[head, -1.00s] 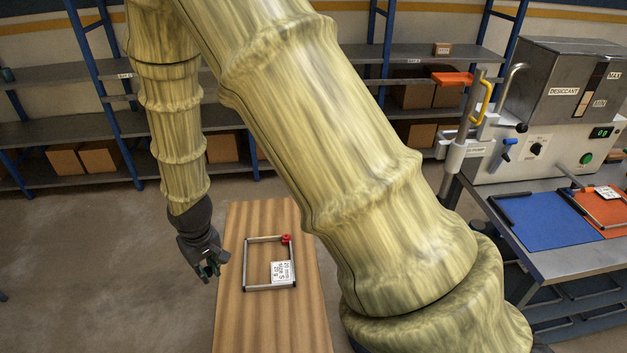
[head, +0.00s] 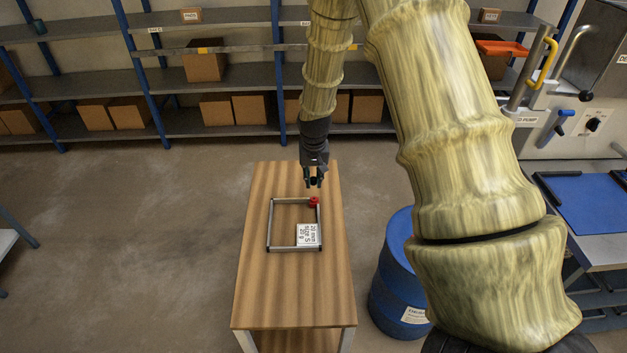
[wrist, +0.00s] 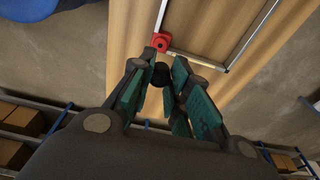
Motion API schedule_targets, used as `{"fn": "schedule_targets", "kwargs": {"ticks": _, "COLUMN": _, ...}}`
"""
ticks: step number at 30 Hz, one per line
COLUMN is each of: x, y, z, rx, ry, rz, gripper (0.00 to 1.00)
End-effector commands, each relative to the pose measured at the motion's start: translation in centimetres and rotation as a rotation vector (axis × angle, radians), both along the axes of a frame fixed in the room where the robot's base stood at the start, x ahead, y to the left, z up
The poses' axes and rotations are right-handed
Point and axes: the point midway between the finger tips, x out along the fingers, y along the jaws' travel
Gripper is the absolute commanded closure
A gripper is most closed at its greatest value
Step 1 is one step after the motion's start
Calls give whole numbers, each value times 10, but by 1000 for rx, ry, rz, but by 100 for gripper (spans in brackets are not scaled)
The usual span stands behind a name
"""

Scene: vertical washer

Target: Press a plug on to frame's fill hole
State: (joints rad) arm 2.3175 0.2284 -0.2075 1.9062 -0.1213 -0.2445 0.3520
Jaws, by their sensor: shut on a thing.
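A metal spacer frame (head: 270,226) lies flat on the wooden table, with a white label (head: 307,234) on it. A red fitting (head: 314,201) sits at its far right corner; the fitting also shows in the wrist view (wrist: 162,42). My gripper (head: 314,183) is above the far end of the table, just beyond the red fitting. In the wrist view my gripper (wrist: 157,82) is shut on a small dark plug (wrist: 160,74) between its green-padded fingers. The plug looks apart from the fitting. The fill hole itself cannot be made out.
The wooden table (head: 258,290) is bare around the frame. A blue drum (head: 393,290) stands close to its right side. Shelves with cardboard boxes (head: 205,66) line the back wall. A machine bench with a blue mat (head: 590,203) is at the right.

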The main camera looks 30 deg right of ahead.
Motion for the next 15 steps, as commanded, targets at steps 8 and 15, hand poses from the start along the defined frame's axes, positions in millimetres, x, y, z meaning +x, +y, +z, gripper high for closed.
{"fn": "schedule_targets", "kwargs": {"ticks": 8, "x": 1, "y": -4, "z": -8, "rx": -1, "ry": 1, "rz": -7, "gripper": 90}}
{"fn": "schedule_targets", "kwargs": {"ticks": 15, "x": 2, "y": -3, "z": -23, "rx": 0, "ry": 0, "rz": -5, "gripper": 90}}
